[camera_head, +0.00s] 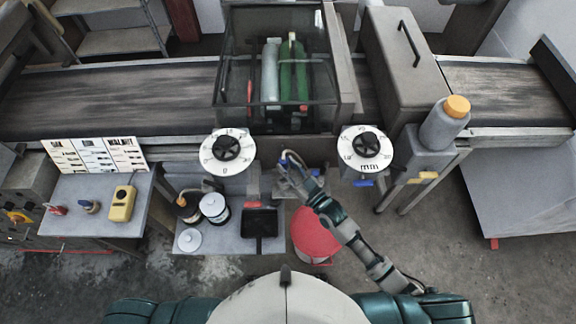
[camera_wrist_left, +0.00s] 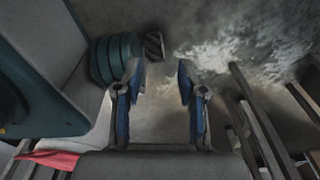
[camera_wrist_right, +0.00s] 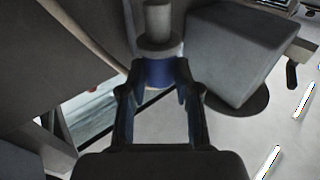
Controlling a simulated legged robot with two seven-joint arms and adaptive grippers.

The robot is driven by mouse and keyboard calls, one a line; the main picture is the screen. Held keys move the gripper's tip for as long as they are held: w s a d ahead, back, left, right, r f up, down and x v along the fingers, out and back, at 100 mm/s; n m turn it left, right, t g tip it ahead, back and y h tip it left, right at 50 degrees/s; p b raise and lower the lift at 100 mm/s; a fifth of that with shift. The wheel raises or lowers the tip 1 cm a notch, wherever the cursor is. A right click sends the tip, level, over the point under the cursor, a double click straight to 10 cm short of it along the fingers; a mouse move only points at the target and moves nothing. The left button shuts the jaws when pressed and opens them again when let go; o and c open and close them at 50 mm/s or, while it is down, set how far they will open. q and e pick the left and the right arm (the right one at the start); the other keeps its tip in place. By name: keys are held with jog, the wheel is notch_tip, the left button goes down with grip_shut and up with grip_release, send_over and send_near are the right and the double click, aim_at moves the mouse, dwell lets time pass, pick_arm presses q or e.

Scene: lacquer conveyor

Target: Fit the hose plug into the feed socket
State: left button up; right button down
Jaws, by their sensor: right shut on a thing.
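My right gripper (camera_head: 288,160) reaches up to the front of the machine, between the two white dials. In the right wrist view its fingers (camera_wrist_right: 158,82) are shut on a blue part (camera_wrist_right: 158,73), which I take as the hose plug. A grey stepped cylinder (camera_wrist_right: 158,38) lies directly beyond it in line, perhaps the feed socket. I cannot tell whether the two are joined or only touching. No hose is clearly seen. My left gripper (camera_wrist_left: 160,82) is open and empty above the floor in the left wrist view; it does not show in the head view.
A red bucket (camera_head: 318,236) stands below my right forearm. A low bench holds a black tray (camera_head: 260,222), a white-lidded can (camera_head: 214,207) and a dark can. The dials (camera_head: 211,163) and (camera_head: 365,165) flank the gripper. A grey box (camera_wrist_right: 225,50) is close to it at right.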

jog(key=b, duration=0.3)
send_over(287, 184)
notch_tip(287, 184, down, 4)
jog(key=shift+d, duration=0.15)
jog(key=shift+f, duration=0.5)
pick_arm(q)
jog(key=w+d+r, duration=0.1)
jog(key=w+r, duration=0.2)
jog(key=w, duration=0.5)
jog(key=shift+d, duration=0.2)
jog(key=shift+w+r+t, duration=0.2)
jog(key=shift+t, duration=0.1)
jog(key=shift+r+p, duration=0.3)
jog(key=shift+s+f+b, duration=0.2)
jog(key=shift+f+b, duration=0.5)
jog(key=shift+f, duration=0.05)
jog(key=shift+s+f+b, duration=0.2)
jog(key=shift+f+b, duration=0.5)
jog(key=shift+f, duration=0.05)
pick_arm(e)
jog(key=shift+f, duration=2)
jog(key=c, duration=0.7)
grip_release()
jog(key=shift+c, duration=0.2)
